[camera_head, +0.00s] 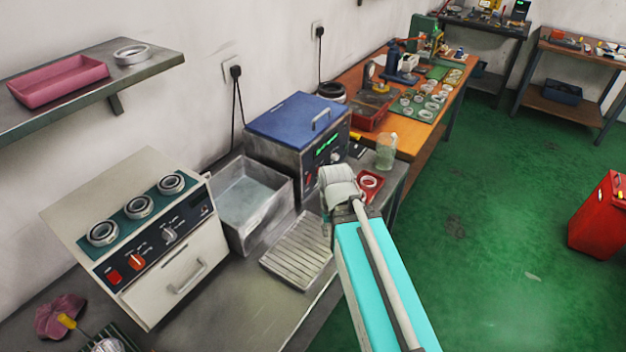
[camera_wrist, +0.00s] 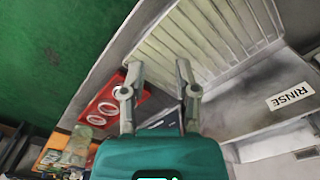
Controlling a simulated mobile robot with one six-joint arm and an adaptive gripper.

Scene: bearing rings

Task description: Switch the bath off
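The bath (camera_head: 285,140) is a grey box with a blue lid (camera_head: 300,117) and handle, standing on the steel bench. The lid is down. Its front panel has a lit green display (camera_head: 327,147) and a knob (camera_head: 335,158) beside it. The fingers are over the bench between the ribbed rack and a red tray.
A ribbed draining rack (camera_head: 298,250) and an open rinse tank (camera_head: 250,209) stand left of my arm. The red tray (camera_wrist: 88,117) holds rings; a glass bottle (camera_head: 386,150) stands behind. A cream oven-like unit (camera_head: 165,275) with rings on top is further left.

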